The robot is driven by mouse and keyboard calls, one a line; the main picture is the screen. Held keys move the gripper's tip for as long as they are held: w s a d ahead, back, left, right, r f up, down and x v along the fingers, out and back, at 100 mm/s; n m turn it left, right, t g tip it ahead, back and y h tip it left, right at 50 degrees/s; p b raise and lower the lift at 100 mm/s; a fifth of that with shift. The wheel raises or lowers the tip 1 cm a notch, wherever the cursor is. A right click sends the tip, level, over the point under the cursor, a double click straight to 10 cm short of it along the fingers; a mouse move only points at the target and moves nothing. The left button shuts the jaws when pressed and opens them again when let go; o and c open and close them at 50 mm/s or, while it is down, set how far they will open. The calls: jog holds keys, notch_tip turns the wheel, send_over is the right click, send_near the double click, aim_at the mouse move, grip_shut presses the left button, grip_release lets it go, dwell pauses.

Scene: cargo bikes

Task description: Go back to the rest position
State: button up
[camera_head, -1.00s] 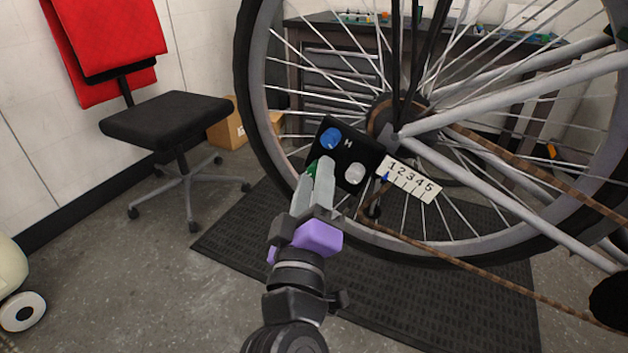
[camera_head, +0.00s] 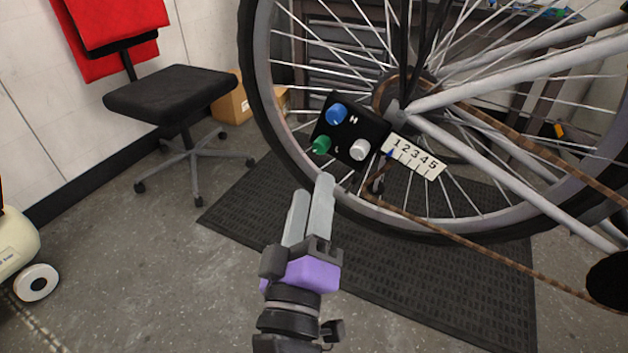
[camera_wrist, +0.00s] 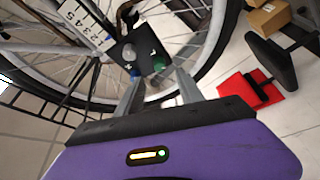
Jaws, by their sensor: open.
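My gripper (camera_head: 312,190) is open and empty in the head view, below and to the left of a black control box (camera_head: 350,130) on the bike's rear wheel. The box carries a blue knob (camera_head: 336,113), a green knob (camera_head: 321,145) and a white knob (camera_head: 359,150). A white scale marked 1 to 5 (camera_head: 414,157) sits to its right, with a small blue pointer near its left end. In the wrist view, the two fingers (camera_wrist: 158,92) point toward the box (camera_wrist: 138,52) with a gap between them, apart from the knobs.
The bike wheel (camera_head: 262,115) with spokes and a brown chain (camera_head: 480,250) stands over a black mat (camera_head: 450,290). A black chair (camera_head: 170,95) is at the left, a cardboard box (camera_head: 232,105) behind it. The grey floor (camera_head: 150,270) at left is mostly clear.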

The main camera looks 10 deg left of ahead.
dwell(0.4)
jog(key=s+a+f+n+y, duration=0.1)
jog(key=s+a+n+y, duration=0.1)
jog(key=a+y, duration=0.3)
jog(key=s+d+f+m+g+y, duration=0.1)
jog(key=s+d+f+g+y, duration=0.25)
jog(key=s+d+f, duration=0.35)
jog(key=s+d+f+m+g+h, duration=0.1)
jog(key=s+d+f+m+h, duration=0.4)
jog(key=s+d, duration=0.65)
jog(key=s+d+f+m+g+h, duration=0.25)
jog(key=s+d+f+m, duration=0.3)
jog(key=s+d, duration=0.6)
notch_tip(320, 180, up, 30)
jog(key=t+p, duration=0.1)
jog(key=p, duration=2.9)
jog(key=shift+s+a+r+m+p, duration=0.15)
jog(key=shift+s+r+m+p, duration=0.1)
jog(key=shift+m+p, duration=0.1)
